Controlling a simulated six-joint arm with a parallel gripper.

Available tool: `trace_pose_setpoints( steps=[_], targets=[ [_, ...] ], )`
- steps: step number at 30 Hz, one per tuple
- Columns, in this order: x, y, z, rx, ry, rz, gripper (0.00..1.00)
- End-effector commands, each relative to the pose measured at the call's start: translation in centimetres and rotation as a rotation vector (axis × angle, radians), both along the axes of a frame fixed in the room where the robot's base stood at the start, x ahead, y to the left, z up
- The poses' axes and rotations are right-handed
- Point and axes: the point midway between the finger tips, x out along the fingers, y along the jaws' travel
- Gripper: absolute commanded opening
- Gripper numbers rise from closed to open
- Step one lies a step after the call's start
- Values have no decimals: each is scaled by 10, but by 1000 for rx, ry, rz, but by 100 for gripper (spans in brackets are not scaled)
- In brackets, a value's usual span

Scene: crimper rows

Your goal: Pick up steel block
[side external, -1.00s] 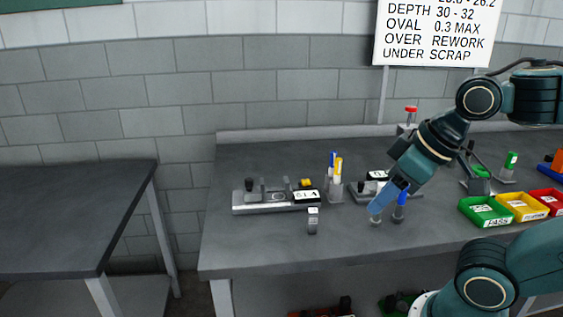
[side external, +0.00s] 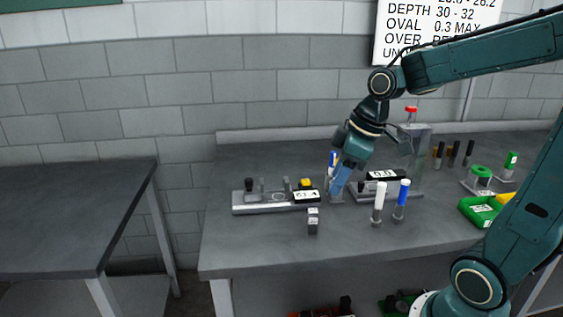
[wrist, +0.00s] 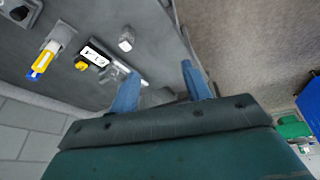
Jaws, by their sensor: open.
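The steel block (side external: 313,220) is a small upright grey block with a pale label, standing alone on the bench in front of the left fixture. A small pale block, which looks like the same one, shows in the wrist view (wrist: 126,41), up and left of my fingertips. My gripper (side external: 336,196) points down and left, above and to the right of the block and apart from it. In the wrist view its two blue fingers (wrist: 160,75) are spread with nothing between them.
The left fixture (side external: 255,207) lies behind the block. A blue-and-yellow marker (wrist: 40,62) stands near my gripper. White (side external: 379,203) and blue (side external: 401,199) markers stand upright to the right. A green bin (side external: 480,211) is further right. The bench front before the block is clear.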

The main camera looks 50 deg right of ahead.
Motion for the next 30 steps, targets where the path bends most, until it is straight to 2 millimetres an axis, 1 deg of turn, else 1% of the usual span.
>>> trace_pose_setpoints(
  steps=[1,3,9,12,16,21,30],
  targets=[
    [8,-9,-6,6,10,20,48],
    [17,-19,-14,12,15,59,48],
    [41,-51,-38,38,15,164,48],
    [50,-66,-50,53,8,209,48],
    [57,-81,-63,67,-3,255,48],
    [61,-91,-71,75,-16,285,48],
    [62,-91,-75,77,-17,291,48]
  ],
)
